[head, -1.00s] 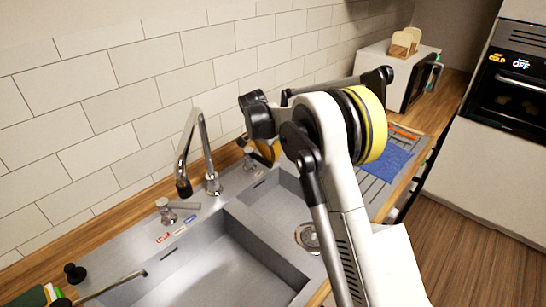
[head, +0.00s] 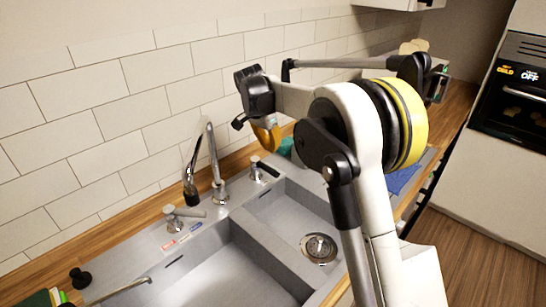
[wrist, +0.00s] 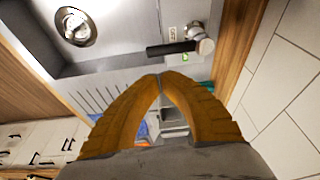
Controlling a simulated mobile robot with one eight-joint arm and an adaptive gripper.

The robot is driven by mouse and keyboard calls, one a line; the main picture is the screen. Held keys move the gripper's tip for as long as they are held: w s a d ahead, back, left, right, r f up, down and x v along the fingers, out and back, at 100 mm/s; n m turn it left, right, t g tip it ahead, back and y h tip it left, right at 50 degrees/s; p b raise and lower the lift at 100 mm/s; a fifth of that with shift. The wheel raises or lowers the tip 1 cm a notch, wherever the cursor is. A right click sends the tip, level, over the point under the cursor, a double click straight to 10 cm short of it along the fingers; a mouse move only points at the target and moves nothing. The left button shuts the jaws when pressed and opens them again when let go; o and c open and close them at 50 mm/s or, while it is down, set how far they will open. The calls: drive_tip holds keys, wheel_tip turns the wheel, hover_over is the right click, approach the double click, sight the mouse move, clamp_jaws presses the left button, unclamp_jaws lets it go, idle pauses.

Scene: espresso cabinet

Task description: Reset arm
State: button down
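My gripper (head: 266,140) has orange fingers pointing down and hangs above the back edge of the sink (head: 225,255), near the right tap handle. My white arm with its yellow-ringed joint stands at the right of the head view and hides part of the counter. In the wrist view my gripper (wrist: 160,76) shows both fingertips meeting, with nothing seen held between them. The gap behind the tips shows only the background.
A tall faucet (head: 216,165) and a left tap handle (head: 180,215) stand behind the sink. A teal item (head: 285,147) lies behind my gripper. A blue cloth (head: 404,180) is partly hidden by my arm. The tiled wall (head: 140,110) runs close behind. An oven (head: 515,95) is at right.

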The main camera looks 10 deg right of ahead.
drive_tip(key=s+d+r+n+t+y+b, duration=0.1)
drive_tip(key=s+d+r+n, duration=0.2)
drive_tip(key=s, duration=0.7)
drive_tip(key=s+r+n+t+y+b, duration=0.1)
drive_tip(key=s+r+n, duration=0.3)
drive_tip(key=s, duration=0.6)
drive_tip(key=s+f+n+t, duration=0.1)
drive_tip(key=s+f, duration=0.2)
drive_tip(key=s, duration=0.6)
drive_tip(key=s+f+n+t+b, duration=0.1)
drive_tip(key=s+f, duration=0.3)
drive_tip(key=s, duration=0.5)
drive_tip(key=shift+s+d+n+t+y, duration=0.25)
drive_tip(key=shift+d+n+t+y, duration=0.15)
drive_tip(key=shift+n, duration=0.4)
